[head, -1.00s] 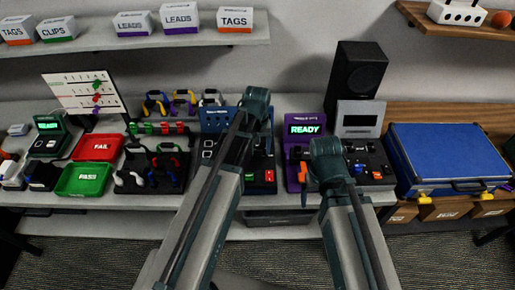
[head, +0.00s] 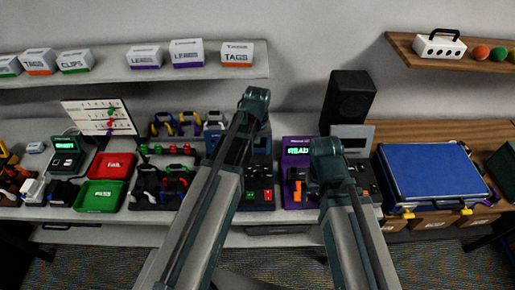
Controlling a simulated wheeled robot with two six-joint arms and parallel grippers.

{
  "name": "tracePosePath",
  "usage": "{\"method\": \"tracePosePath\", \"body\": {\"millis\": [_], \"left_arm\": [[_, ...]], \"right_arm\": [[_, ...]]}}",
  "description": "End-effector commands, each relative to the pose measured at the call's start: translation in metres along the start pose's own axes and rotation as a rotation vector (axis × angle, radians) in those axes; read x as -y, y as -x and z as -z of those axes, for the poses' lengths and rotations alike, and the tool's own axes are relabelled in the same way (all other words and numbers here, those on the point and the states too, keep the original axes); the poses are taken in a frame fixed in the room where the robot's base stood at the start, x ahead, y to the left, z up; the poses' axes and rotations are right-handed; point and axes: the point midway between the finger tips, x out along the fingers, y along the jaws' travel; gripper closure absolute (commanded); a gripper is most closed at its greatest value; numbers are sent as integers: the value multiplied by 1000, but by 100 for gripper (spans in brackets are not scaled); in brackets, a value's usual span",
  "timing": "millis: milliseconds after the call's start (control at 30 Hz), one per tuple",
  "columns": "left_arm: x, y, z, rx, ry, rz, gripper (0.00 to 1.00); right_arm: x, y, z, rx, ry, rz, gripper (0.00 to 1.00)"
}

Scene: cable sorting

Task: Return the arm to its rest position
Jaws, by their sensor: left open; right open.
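My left arm (head: 207,205) reaches up from the bottom of the head view to a teal joint in front of the blue tester. My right arm (head: 350,225) ends at a teal joint in front of the purple station (head: 297,152) with its green lit screen. No jaws or fingertips show on either arm, so both grippers are out of sight. Nothing is seen held.
A red tray (head: 112,166) and green tray (head: 99,196) stand on the left of the bench. A blue case (head: 432,172) lies on the right, near a black speaker (head: 348,98). Labelled boxes sit on the upper shelf (head: 150,73). Carpet shows below the bench.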

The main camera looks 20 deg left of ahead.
Motion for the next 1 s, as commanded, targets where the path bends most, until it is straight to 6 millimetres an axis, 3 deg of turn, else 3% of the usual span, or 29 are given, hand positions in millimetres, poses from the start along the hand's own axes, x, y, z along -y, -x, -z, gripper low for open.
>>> {"method": "tracePosePath", "body": {"millis": [567,1000], "left_arm": [[0,-1,0,0,0,0,26],[0,-45,0,0,0,0,26]], "right_arm": [[0,-1,0,0,-1,0,8],[4,-45,3,0,7,-1,8]]}}
